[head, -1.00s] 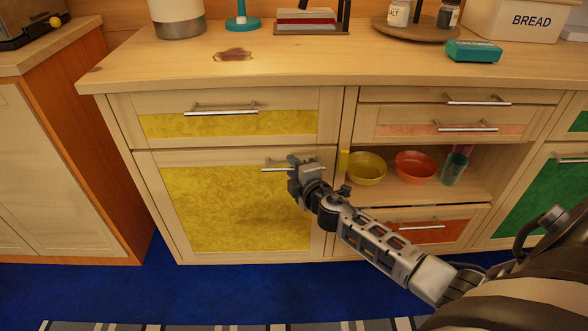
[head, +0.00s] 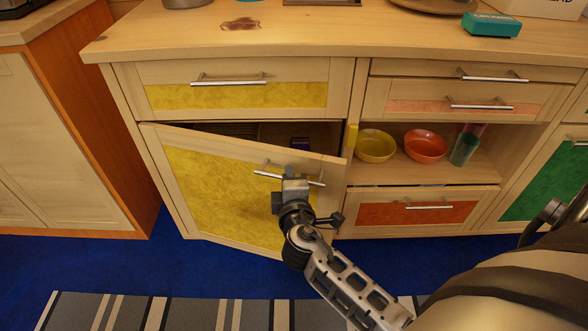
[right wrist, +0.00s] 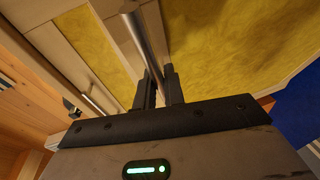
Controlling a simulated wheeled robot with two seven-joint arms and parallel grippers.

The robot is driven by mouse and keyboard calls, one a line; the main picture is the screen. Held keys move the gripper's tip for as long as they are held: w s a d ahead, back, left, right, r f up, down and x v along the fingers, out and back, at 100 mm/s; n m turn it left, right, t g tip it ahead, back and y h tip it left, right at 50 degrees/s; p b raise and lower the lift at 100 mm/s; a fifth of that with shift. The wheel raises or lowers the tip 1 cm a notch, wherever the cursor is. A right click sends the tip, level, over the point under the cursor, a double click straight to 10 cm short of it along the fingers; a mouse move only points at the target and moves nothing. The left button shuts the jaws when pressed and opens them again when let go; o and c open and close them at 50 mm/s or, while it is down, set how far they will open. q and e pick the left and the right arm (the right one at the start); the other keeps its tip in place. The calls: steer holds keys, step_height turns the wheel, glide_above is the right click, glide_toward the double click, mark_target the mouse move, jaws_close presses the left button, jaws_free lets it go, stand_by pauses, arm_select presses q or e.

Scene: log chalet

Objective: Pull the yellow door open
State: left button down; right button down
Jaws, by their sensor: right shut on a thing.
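The yellow door (head: 215,195) stands partly open, hinged at its left side, its right edge swung out from the cabinet front. A dark gap shows above its top edge. Its metal bar handle (head: 268,174) is near the top right of the door. My right gripper (head: 291,180) is shut on this handle. In the right wrist view the handle bar (right wrist: 144,45) runs between the two fingers (right wrist: 160,85), with the yellow panel (right wrist: 235,40) behind. My left gripper is not in view.
Above the door is a shut yellow drawer (head: 215,94). To the right, an open shelf holds a yellow bowl (head: 375,145), an orange bowl (head: 425,146) and a teal cup (head: 464,150). Below it is an orange drawer (head: 410,213). A striped rug (head: 180,312) lies on the blue floor.

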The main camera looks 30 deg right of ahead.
steer(key=shift+a, duration=0.15)
steer(key=c, duration=1.5)
jaws_free()
